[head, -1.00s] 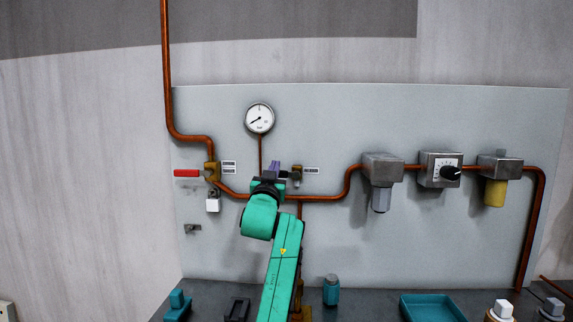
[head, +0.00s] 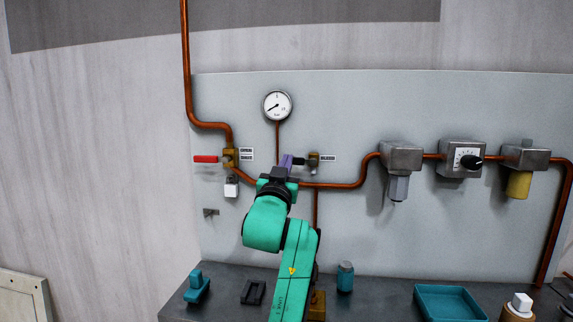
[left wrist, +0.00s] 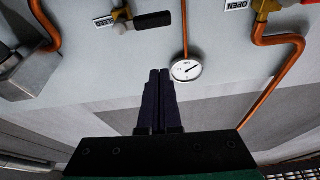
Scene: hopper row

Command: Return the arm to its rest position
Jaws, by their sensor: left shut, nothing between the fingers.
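My left gripper (head: 286,163) is in front of the grey panel, below the round gauge (head: 277,105) and just left of a small brass valve with a black knob (head: 313,160). In the left wrist view the gripper's two dark fingers (left wrist: 158,100) lie together with nothing between them. The gauge (left wrist: 186,70) shows just right of the fingertips there, and the black-handled valve (left wrist: 146,20) lies beyond them. I cannot tell whether the fingers touch the valve. My green left arm rises from the bottom of the head view. My right gripper is not in view.
A red-handled valve (head: 206,159) is on the pipe at left. Grey boxes (head: 462,158) line the pipe at right. The dark bench (head: 385,295) holds a teal tray (head: 450,303), a teal bottle (head: 345,277), a teal clamp-like piece (head: 197,287) and a black holder (head: 253,292).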

